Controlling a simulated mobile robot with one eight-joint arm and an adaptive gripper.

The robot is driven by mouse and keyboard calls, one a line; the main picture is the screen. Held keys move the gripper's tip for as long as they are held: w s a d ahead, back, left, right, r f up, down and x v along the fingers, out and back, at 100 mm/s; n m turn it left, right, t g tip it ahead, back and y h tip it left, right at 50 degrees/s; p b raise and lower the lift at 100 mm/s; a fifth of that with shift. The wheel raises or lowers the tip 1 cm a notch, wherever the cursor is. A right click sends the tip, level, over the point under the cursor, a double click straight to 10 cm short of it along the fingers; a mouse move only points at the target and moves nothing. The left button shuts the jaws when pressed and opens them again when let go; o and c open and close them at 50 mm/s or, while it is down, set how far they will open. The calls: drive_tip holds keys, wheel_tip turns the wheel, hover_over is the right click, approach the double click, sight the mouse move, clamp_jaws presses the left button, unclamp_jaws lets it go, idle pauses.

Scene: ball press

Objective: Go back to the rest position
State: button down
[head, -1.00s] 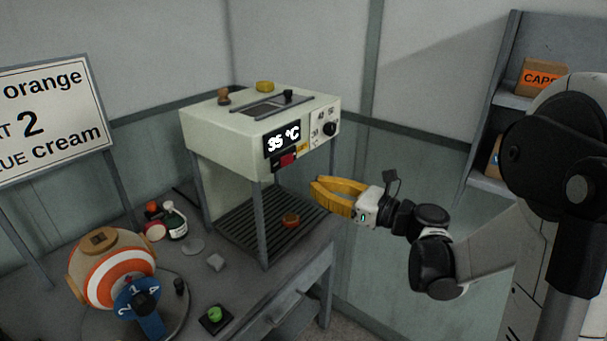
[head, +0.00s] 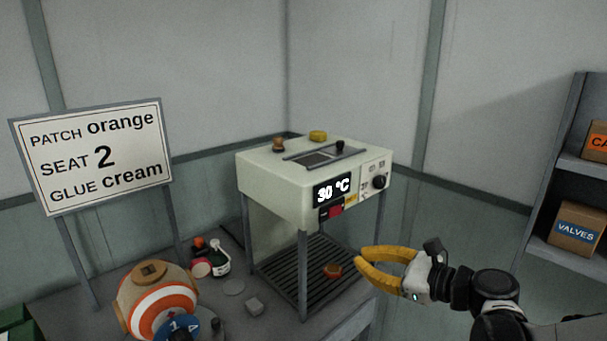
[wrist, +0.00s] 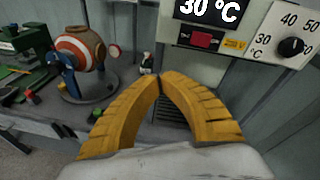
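My gripper (head: 358,257) is at the front right of the pale press machine (head: 270,180), just off its open lower bay. Its two yellow fingers curve together and meet at the tips, with nothing between them. In the wrist view, the closed fingertips (wrist: 160,77) are below the machine's red switch (wrist: 201,39). The machine's display (head: 332,191) reads 30 °C. A small orange-brown piece (head: 333,271) lies on the dark grate (head: 290,281) inside the bay, behind and left of the fingertips.
A striped orange and white ball (head: 158,300) stands on the bench at lower left, with bottles (head: 219,262) behind it. A sign (head: 95,155) reads patch orange, seat 2, glue cream. Shelves with boxes (head: 577,228) stand at right. The space between the machine and shelves looks clear.

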drive_tip(key=s+a+f+n+g+h, duration=0.2)
drive_tip(key=s+a+n+g+h, duration=0.1)
drive_tip(key=s+n, duration=0.35)
drive_tip(key=s+d+f+n+h, duration=0.1)
drive_tip(key=s+d+n+h, duration=0.2)
drive_tip(key=s+n, duration=0.3)
drive_tip(key=s+d+f+n+g+h, duration=0.1)
drive_tip(key=s+n+h, duration=0.3)
drive_tip(key=n, duration=0.7)
drive_tip(key=s+d, duration=0.1)
drive_tip(key=s, duration=0.1)
drive_tip(key=shift+s+d+f+h, duration=0.3)
drive_tip(key=shift+s+d+f, duration=0.05)
drive_tip(key=shift+s+d, duration=0.05)
